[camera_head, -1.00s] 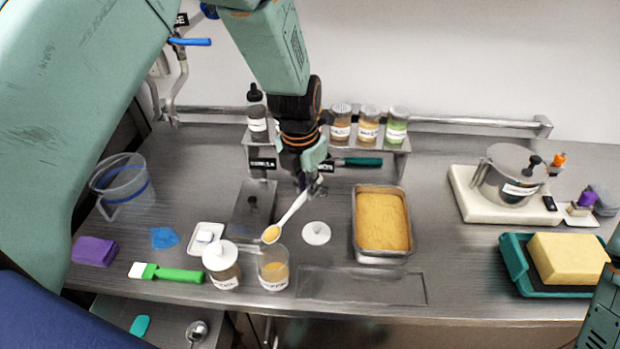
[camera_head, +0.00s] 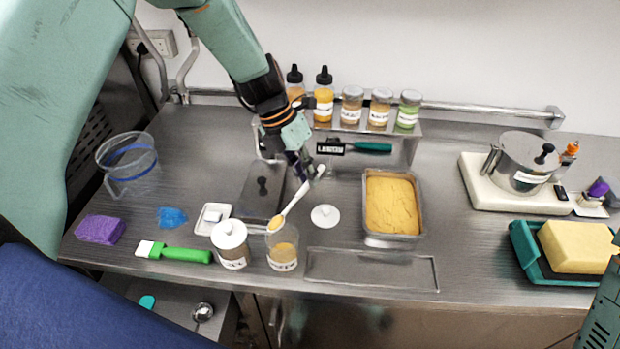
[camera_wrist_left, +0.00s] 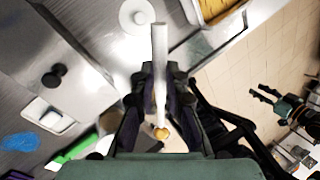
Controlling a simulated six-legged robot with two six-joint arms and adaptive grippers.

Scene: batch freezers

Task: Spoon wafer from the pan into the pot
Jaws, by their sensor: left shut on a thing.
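My left gripper (camera_head: 308,172) is shut on a white spoon (camera_head: 296,200), which slants down to the left. The spoon's bowl holds a tan-orange heap (camera_head: 276,223) at the rim of a clear labelled jar (camera_head: 283,262) partly filled with tan stuff. The left wrist view shows the spoon (camera_wrist_left: 160,75) between the fingers. A steel pan (camera_head: 392,238) full of tan-yellow stuff stands right of the gripper. A lidded steel pot (camera_head: 522,162) stands on a white scale at the right. Only part of my right arm shows in the head view, at the right edge.
A white-lidded jar (camera_head: 230,246) stands left of the clear jar. A round white lid (camera_head: 325,216) lies near the pan. Seasoning bottles (camera_head: 352,106) line the back shelf. A yellow block (camera_head: 578,247) sits on a teal tray. The bench between pan and scale is clear.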

